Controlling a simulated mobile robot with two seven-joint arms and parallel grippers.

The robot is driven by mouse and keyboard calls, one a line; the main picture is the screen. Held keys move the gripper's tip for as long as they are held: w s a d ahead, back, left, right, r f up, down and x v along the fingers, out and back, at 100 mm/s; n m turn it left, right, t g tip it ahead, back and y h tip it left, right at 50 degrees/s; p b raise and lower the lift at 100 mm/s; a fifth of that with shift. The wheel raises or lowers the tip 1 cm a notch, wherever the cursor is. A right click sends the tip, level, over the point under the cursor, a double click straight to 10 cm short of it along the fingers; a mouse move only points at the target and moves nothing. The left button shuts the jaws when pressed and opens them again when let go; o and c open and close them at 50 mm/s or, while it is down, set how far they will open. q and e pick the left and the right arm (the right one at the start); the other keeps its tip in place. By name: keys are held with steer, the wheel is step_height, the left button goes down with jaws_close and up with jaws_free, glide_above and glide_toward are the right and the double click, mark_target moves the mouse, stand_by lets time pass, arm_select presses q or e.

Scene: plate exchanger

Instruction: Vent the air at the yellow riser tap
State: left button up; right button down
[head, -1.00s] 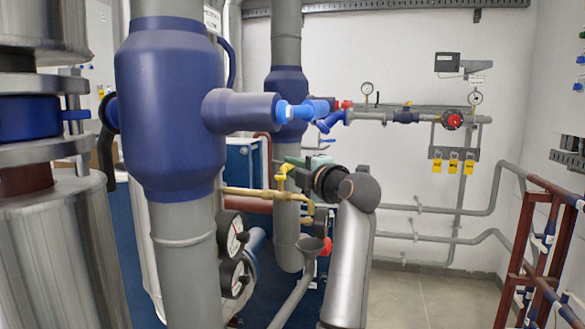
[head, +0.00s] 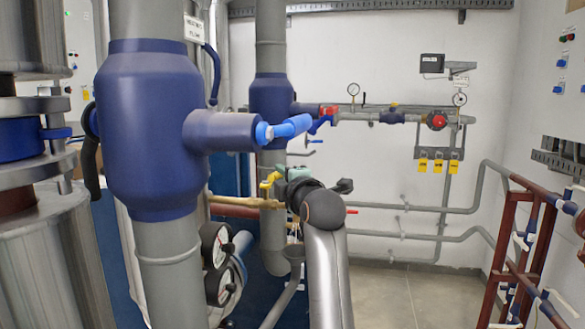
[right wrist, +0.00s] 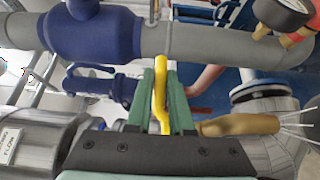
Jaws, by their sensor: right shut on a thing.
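The yellow tap handle (head: 269,180) sits on a brass pipe (head: 236,201) that runs out from the grey riser below its thick blue section. My right gripper (head: 284,177) has its green fingers at this handle. In the right wrist view the yellow handle (right wrist: 161,95) lies lengthwise between the two green fingers of my right gripper (right wrist: 160,76), which is shut on it. My gripper and wrist hide part of the tap body and its outlet. My left gripper is not in view.
The blue riser body (head: 150,130), with a bright blue handle (head: 290,127) on its side branch, stands left of my arm. Two dial gauges (head: 216,245) and a grey funnel (head: 294,254) are below the tap. Open floor (head: 395,295) lies to the right.

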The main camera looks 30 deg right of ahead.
steer(key=shift+s+m+g+h+p, duration=0.7)
steer(key=shift+m+g+h, duration=0.5)
steer(key=shift+h, duration=0.45)
steer(key=shift+s+m+g+h+p, duration=0.45)
steer(key=shift+m+g+h+p, duration=0.55)
steer(key=shift+m+h, duration=0.55)
steer(key=shift+s+m+g+h+p, duration=0.7)
steer(key=shift+m+g+h, duration=0.45)
steer(key=shift+h, duration=0.65)
steer(key=c, duration=0.8)
jaws_free()
steer(key=shift+w, duration=0.1)
